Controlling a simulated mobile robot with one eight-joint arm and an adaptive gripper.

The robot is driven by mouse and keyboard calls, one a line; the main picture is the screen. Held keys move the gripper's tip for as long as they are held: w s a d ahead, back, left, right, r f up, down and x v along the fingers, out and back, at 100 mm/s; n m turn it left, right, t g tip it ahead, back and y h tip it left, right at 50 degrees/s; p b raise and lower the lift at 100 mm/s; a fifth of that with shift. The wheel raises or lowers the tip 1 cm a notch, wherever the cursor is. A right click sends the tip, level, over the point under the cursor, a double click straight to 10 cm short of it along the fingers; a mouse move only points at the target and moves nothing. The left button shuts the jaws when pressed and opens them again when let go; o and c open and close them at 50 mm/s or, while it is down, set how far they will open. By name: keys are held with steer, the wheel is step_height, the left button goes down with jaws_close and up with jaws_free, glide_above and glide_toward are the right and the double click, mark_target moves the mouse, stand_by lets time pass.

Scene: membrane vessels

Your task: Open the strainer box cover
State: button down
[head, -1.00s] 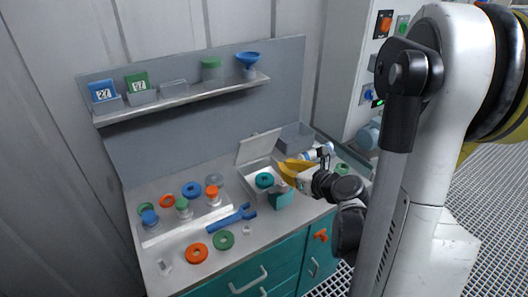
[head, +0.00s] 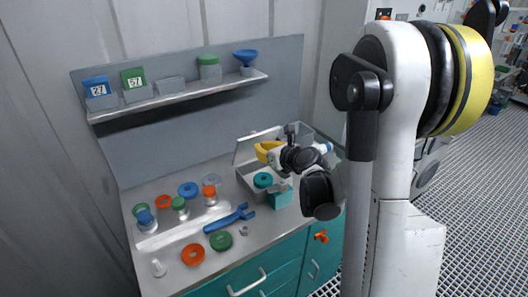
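A light grey box (head: 243,185) that looks like the strainer box stands on the right part of the bench. Its flat cover (head: 246,153) is raised and leans back at the rear edge. A teal round part (head: 263,180) shows inside the box. My gripper (head: 262,150), with yellow fingers, is in front of the right part of the cover and above the box. Whether it touches the cover I cannot tell. The fingers are too small to show whether they are apart, and I see nothing held. My wrist hides the box's right side.
A teal block (head: 281,196) stands right in front of the box. A grey bin (head: 300,132) is behind my wrist. A blue tool (head: 230,218), an orange ring (head: 193,255) and a green ring (head: 221,241) lie in front. A shelf (head: 180,96) runs above.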

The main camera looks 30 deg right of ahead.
mark_target(259, 137)
steer(key=w+r+g+p, duration=0.1)
steer(key=p, duration=0.1)
steer(key=w+r+g+p, duration=0.1)
steer(key=w+p, duration=0.1)
steer(key=shift+a+g, duration=0.1)
steer(key=shift+g, duration=0.2)
steer(key=shift+w+f, duration=0.1)
steer(key=shift+w, duration=0.2)
steer(key=shift+s, duration=0.1)
